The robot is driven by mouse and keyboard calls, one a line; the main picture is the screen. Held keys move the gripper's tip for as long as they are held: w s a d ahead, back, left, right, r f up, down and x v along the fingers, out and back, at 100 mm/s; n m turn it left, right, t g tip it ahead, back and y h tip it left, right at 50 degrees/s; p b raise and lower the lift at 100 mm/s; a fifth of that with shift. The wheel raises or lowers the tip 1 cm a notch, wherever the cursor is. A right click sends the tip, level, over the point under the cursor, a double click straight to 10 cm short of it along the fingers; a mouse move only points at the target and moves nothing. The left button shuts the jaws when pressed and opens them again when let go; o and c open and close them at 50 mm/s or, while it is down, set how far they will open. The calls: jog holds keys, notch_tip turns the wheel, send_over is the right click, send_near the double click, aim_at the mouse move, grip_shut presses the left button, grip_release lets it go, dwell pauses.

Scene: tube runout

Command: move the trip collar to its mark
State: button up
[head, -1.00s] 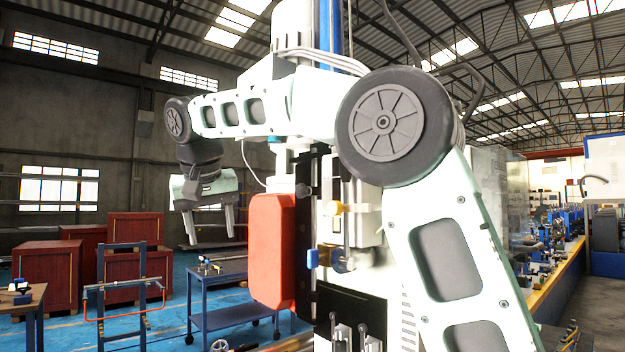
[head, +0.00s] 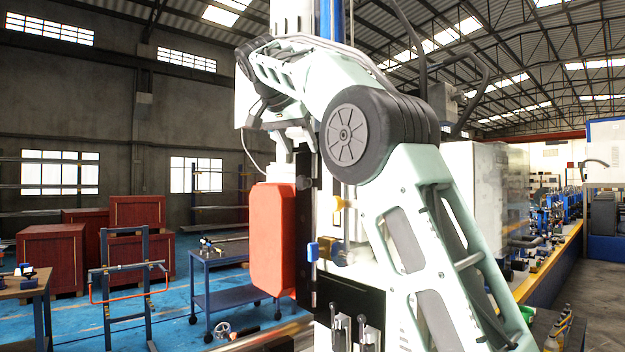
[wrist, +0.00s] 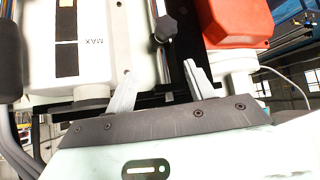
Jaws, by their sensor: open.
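My gripper (wrist: 160,88) shows in the wrist view with its two pale fingers apart and nothing between them. Beyond the fingers are a dark rail and a dark faceted knob (wrist: 165,27) on a rod. In the head view my arm has folded toward the machine, and the gripper cannot be made out there.
A red-orange block (head: 272,240) stands out left of the rail; it also shows in the wrist view (wrist: 238,20). A white housing marked MAX (wrist: 105,65) is close at the gripper's left. A blue cart (head: 228,280) and a rack (head: 127,285) stand on open floor.

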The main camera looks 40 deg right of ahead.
aim_at(313, 177)
jog(key=p+x, duration=0.1)
jog(key=x, duration=0.9)
jog(key=shift+d+f, duration=0.15)
jog(key=shift+f, duration=0.05)
